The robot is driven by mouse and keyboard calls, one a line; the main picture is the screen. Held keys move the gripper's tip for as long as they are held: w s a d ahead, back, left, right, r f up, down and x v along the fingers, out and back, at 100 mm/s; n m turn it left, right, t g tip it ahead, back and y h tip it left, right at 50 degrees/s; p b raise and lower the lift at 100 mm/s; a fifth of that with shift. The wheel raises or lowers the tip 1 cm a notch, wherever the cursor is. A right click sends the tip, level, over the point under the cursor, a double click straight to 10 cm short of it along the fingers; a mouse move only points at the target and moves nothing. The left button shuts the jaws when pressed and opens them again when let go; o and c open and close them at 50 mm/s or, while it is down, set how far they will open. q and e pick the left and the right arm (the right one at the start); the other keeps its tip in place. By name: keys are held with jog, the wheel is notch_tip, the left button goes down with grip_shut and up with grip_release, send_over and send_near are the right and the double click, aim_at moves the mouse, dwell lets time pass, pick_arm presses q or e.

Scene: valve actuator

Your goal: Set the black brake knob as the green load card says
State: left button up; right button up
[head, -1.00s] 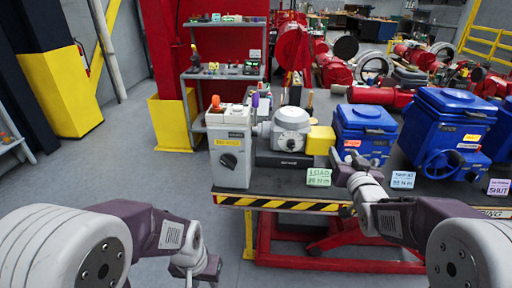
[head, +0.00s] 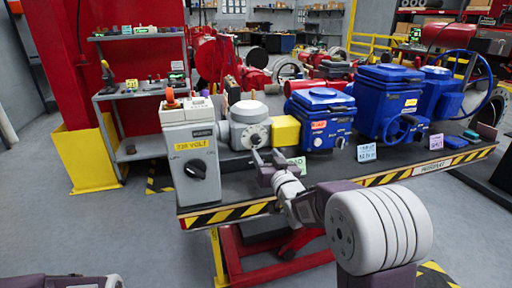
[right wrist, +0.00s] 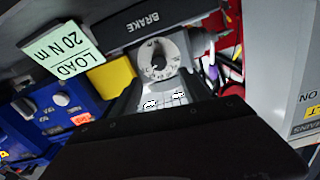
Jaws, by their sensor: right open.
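The brake unit (head: 249,122) is a grey machine with a round scaled dial facing the front. In the right wrist view its black base reads BRAKE (right wrist: 146,24), and the dial (right wrist: 158,60) has a dark pointer-like mark at its middle; its setting is too small to read. The green load card (right wrist: 68,62) reads "LOAD 20 N m". In the head view the card (head: 298,163) is partly hidden by my right gripper (head: 267,157). That gripper is open and empty, in front of the brake dial and apart from it as far as I can see. My left gripper is out of view.
A grey cabinet (head: 190,140) with a black rotary knob stands left of the brake unit. A yellow block (head: 286,131) and blue actuators (head: 325,118) stand to the right. The bench's striped front edge (head: 235,212) runs below my right arm.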

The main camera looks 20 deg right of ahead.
aim_at(257, 141)
jog(key=w, duration=0.8)
jog(key=shift+w, duration=0.4)
grip_shut()
